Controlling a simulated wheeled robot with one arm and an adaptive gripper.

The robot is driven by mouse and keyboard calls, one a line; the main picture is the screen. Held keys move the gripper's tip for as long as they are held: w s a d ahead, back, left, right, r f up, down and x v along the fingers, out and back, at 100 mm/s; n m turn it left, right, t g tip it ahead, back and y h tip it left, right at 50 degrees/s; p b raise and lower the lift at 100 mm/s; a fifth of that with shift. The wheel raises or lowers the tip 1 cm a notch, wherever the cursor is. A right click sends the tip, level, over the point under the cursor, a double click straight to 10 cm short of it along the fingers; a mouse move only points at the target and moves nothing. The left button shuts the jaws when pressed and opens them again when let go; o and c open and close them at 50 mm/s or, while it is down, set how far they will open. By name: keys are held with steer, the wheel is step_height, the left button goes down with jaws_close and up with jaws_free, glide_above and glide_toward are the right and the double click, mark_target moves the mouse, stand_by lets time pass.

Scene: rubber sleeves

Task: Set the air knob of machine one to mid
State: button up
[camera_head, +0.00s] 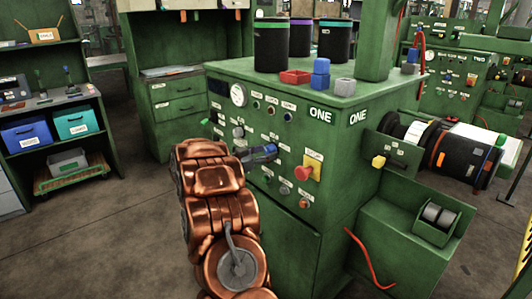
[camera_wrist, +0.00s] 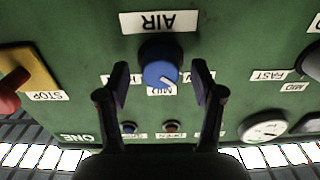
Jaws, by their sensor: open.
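Machine one (camera_head: 330,140) is a green cabinet marked ONE. Its front panel appears upside down in the wrist view. The blue air knob (camera_wrist: 160,72) sits beside the AIR label (camera_wrist: 161,21), with a MID label (camera_wrist: 161,90) on its opposite side. The knob's white pointer line points toward the lower right of the picture, near the MID label. My gripper (camera_wrist: 162,84) is open, with one dark finger on each side of the knob and gaps between. The other position labels are partly hidden by the fingers. In the head view my gripper (camera_head: 262,154) is at the panel.
A red stop button (camera_head: 314,167) on a yellow plate sticks out right of my gripper. A dial gauge (camera_head: 239,95) and other small knobs share the panel. Dark cylinders, a red tray (camera_head: 295,77) and blue blocks (camera_head: 320,75) stand on top. Open floor lies to the left.

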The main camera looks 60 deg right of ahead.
steer(key=shift+s+d, duration=0.1)
steer(key=shift+d, duration=0.15)
steer(key=shift+c, duration=0.3)
steer(key=c, duration=1.1)
